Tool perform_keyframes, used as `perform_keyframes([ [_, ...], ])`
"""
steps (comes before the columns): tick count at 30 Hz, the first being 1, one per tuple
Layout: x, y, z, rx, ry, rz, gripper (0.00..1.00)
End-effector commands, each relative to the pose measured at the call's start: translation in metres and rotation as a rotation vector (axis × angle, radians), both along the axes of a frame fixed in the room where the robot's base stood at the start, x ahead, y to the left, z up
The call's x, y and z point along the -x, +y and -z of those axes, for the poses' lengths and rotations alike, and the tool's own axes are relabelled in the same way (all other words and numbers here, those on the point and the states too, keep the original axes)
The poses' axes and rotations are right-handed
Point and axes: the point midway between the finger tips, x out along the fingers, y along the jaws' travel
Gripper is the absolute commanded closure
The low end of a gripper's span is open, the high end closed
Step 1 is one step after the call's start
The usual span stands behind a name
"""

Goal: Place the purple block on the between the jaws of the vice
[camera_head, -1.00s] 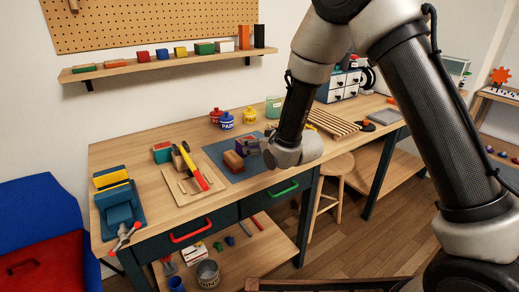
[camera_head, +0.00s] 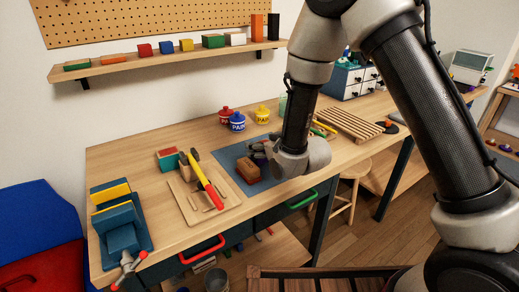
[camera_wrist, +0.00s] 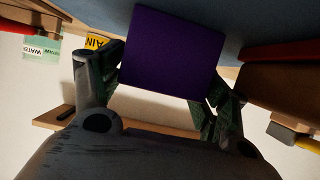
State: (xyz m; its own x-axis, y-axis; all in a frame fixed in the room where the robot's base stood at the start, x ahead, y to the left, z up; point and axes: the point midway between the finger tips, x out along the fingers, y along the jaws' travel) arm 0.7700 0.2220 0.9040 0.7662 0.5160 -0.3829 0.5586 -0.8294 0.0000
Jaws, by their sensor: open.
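The blue vice (camera_head: 121,238) with yellow-lined jaws (camera_head: 110,194) stands at the left end of the workbench, its jaws apart with a gap between them. My gripper (camera_head: 266,150) is low over the blue-grey mat, well to the right of the vice. In the wrist view the purple block (camera_wrist: 172,52) fills the space between the two fingers of my gripper (camera_wrist: 160,90), which are open on either side of it. Whether the fingers touch it is unclear. In the head view the purple block is mostly hidden by my gripper.
A brown block (camera_head: 248,171) sits on the mat (camera_head: 231,155) beside my gripper. A wooden board (camera_head: 187,202) with a red-and-yellow-handled tool (camera_head: 209,186) lies between mat and vice. Paint pots (camera_head: 237,122) stand behind. A slatted rack (camera_head: 350,124) is to the right.

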Motion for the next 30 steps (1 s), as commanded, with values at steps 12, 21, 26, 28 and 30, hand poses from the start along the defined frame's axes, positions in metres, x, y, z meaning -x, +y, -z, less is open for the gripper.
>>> perform_keyframes([
  [12, 0.000, 0.000, 0.000, -0.001, -0.001, 0.000, 0.67],
  [21, -0.001, 0.000, -0.008, -0.002, -0.002, 0.000, 0.67],
  [26, -0.001, 0.000, -0.032, -0.004, -0.004, 0.000, 0.67],
  [28, -0.001, 0.000, -0.048, -0.005, -0.005, 0.001, 0.67],
  [30, -0.001, 0.000, -0.063, -0.005, -0.005, 0.000, 0.67],
])
